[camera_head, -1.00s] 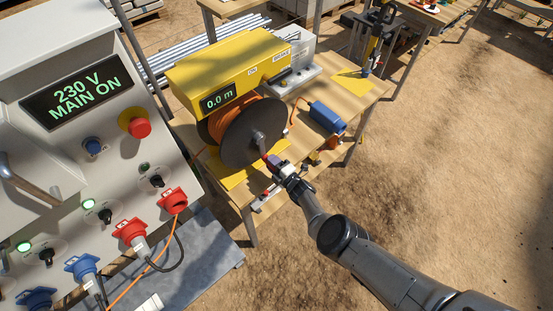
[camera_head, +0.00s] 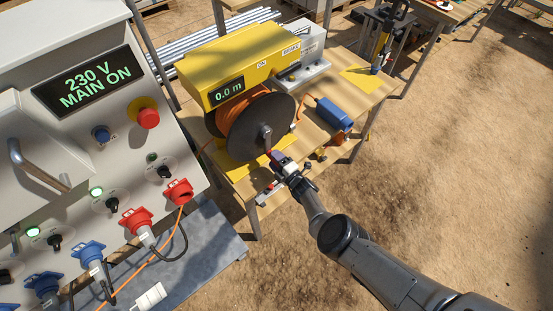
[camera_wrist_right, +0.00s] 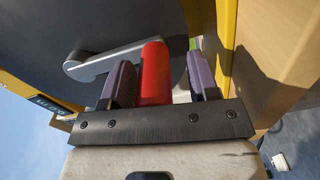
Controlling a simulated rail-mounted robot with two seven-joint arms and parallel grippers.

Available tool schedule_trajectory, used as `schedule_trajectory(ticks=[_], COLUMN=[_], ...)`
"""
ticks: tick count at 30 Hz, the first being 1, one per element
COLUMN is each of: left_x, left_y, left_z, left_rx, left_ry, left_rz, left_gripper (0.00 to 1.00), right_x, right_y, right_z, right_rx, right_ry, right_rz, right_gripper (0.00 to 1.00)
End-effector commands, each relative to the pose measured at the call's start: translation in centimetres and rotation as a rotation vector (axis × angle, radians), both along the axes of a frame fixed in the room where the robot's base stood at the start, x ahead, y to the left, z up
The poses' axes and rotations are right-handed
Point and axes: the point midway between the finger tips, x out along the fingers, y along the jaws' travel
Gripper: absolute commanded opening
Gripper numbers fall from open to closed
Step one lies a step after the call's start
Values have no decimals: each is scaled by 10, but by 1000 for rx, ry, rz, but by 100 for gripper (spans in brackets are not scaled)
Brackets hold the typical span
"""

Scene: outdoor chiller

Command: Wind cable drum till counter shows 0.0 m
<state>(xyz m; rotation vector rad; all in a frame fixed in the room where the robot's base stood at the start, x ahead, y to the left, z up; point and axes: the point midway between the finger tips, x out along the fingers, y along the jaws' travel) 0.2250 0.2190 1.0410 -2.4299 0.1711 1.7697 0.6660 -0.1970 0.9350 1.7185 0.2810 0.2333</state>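The cable drum (camera_head: 284,112) with orange cable stands under a yellow housing on the wooden table. Its counter (camera_head: 226,91) reads 0.0 m. A grey crank arm (camera_head: 266,139) is on the drum's dark flange and points downward; it also shows in the right wrist view (camera_wrist_right: 98,62). My right gripper (camera_head: 277,159) is at the red crank handle (camera_wrist_right: 155,75). In the right wrist view the handle lies between the two purple fingers, close to the left one, with a gap to the right one. My left gripper is out of view.
A control cabinet (camera_head: 65,45) reading "230 V MAIN ON" fills the left, with red and blue plugs and an orange cable. Open sandy ground is at right.

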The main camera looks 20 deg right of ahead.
Motion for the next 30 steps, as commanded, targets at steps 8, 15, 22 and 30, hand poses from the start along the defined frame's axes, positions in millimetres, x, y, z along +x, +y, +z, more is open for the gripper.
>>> schedule_trajectory(ticks=[8,15,22,30], left_x=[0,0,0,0], left_y=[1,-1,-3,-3], left_z=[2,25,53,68], left_rx=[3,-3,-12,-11], left_ry=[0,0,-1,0], left_rz=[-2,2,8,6], left_gripper=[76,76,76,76], right_x=[0,-23,-68,-110], right_y=[-3,-11,-25,-39], right_z=[2,7,6,4], right_rx=[0,-2,-2,-3], right_ry=[-3,-1,0,-1], right_rz=[-3,-5,-4,-3], right_gripper=[57,57,57,57])
